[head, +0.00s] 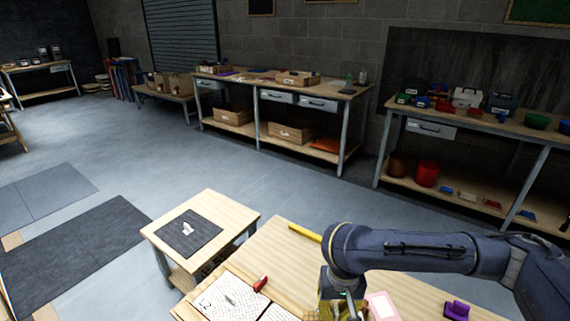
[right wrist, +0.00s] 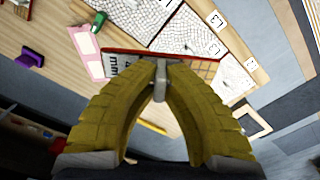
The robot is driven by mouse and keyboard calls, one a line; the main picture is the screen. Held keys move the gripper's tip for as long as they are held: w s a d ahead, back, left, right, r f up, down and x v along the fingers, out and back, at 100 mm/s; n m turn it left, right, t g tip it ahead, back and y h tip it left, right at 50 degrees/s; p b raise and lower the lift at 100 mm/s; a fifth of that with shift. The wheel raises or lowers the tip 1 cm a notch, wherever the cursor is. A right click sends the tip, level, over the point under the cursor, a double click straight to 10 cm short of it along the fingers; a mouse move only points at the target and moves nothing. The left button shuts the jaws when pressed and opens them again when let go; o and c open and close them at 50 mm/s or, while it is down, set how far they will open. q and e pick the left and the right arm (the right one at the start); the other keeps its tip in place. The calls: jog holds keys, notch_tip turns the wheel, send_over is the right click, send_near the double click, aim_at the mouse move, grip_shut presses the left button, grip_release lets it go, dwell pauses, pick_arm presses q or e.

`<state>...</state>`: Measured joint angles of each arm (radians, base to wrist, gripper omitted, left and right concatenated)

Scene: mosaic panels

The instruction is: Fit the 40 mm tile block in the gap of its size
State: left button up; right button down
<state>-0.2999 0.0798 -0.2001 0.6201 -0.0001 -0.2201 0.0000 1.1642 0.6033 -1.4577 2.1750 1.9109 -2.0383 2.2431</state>
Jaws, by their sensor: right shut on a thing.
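My right gripper (right wrist: 160,68) is shut on the tile block (right wrist: 118,62), a long piece with a red edge. Part of a label ending in "mm" shows on its left part, and a grid-patterned face shows to the right of the fingers. The block is held above the white mosaic panels (right wrist: 135,22); the height is hard to judge. In the head view my right gripper (head: 340,306) is at the bottom edge, partly hidden by its own arm. The panels (head: 225,296) lie to its left. I cannot make out the gap of matching size. My left gripper is out of view.
A yellow bar (head: 304,232) lies at the table's far edge and a red object (head: 260,283) by the panels. A pink-framed card (head: 382,306) and a purple object (head: 456,311) lie to the right. A side table (head: 240,216) holds a dark mat with a small white object (head: 188,228).

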jog(key=d+r, duration=0.1)
jog(key=d, duration=0.1)
jog(key=s+d+r, duration=0.1)
jog(key=d, duration=0.1)
jog(key=d+r, duration=0.1)
jog(key=d, duration=0.1)
jog(key=shift+s+d+r, duration=0.15)
jog(key=shift+d+r, duration=0.05)
jog(key=shift+r, duration=0.05)
jog(key=shift+w+d+r, duration=0.5)
jog(key=shift+w+r, duration=0.25)
jog(key=shift+r, duration=0.15)
jog(key=shift+w+d+r, duration=0.45)
jog(key=shift+w+r, duration=0.25)
jog(key=shift+r, duration=0.2)
jog(key=shift+f, duration=0.1)
